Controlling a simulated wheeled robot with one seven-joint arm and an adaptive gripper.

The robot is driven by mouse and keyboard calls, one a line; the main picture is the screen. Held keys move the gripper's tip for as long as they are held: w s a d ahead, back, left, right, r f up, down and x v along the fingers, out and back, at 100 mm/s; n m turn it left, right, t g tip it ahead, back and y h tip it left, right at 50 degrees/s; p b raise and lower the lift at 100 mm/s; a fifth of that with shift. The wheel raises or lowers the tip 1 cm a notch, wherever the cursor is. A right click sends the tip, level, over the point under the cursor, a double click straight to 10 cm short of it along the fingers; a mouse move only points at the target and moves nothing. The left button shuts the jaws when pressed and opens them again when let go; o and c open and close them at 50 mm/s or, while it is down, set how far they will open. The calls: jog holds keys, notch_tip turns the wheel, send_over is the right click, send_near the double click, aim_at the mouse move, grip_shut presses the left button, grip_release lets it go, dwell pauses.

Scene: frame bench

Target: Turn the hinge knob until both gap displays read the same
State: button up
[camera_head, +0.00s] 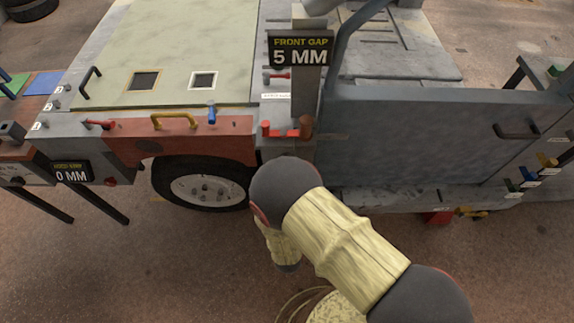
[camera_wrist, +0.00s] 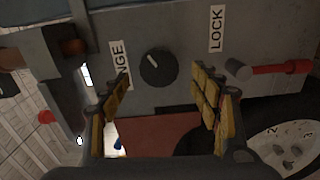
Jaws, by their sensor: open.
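A black round knob (camera_wrist: 158,67) with a white pointer line sits on a grey panel in the wrist view. A label ending in "NGE" (camera_wrist: 118,62), partly hidden by a finger, is left of it. My gripper (camera_wrist: 161,74) is open, its yellow-padded fingers on either side of the knob with visible space around it; I cannot tell the depth between them. The front gap display (camera_head: 300,53) reads 5 MM in the head view. The other gap display (camera_head: 71,173), its heading too small to read, shows 0 MM. My arm hides the gripper and knob in the head view.
A "LOCK" label (camera_wrist: 216,29) and a red-handled lever (camera_wrist: 282,69) are right of the knob in the wrist view. The head view shows a grey door panel (camera_head: 430,130), a wheel (camera_head: 205,188) and a yellow handle (camera_head: 174,119). Open floor lies in front.

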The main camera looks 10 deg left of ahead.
jog(key=v, duration=0.7)
jog(key=shift+s, duration=0.25)
